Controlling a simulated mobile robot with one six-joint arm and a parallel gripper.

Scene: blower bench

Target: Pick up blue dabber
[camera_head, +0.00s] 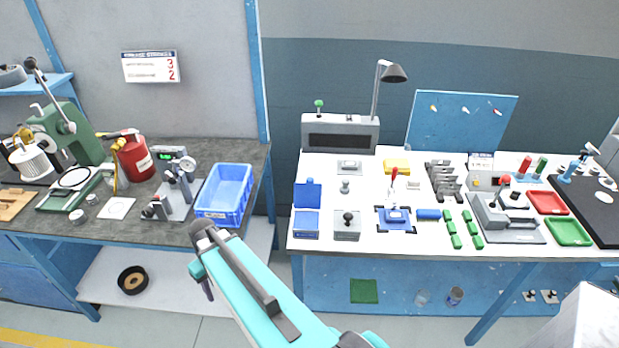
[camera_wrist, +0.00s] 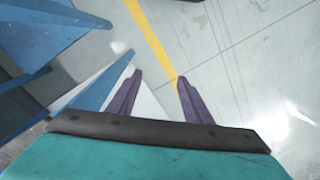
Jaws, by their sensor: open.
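A blue upright handled piece (camera_head: 571,169), possibly the blue dabber, stands at the far right of the white bench, beside a red-handled piece (camera_head: 524,166) and a green-handled piece (camera_head: 541,167). It is too small to be sure. A short blue block or cylinder (camera_head: 428,214) also lies mid-bench. My gripper (camera_wrist: 159,77) is open and empty in the wrist view, its two purple fingers apart above the floor. In the head view, my arm reaches to the lower left, far from these pieces, and largely hides the gripper. The wrist view shows no dabber.
The white bench (camera_head: 330,165) is crowded with fixtures, green blocks (camera_head: 454,241), a red tray (camera_head: 547,203) and a green tray (camera_head: 568,232). A lamp (camera_head: 392,73) rises behind. A grey bench at left carries a blue bin (camera_head: 224,193). A floor gap separates the benches.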

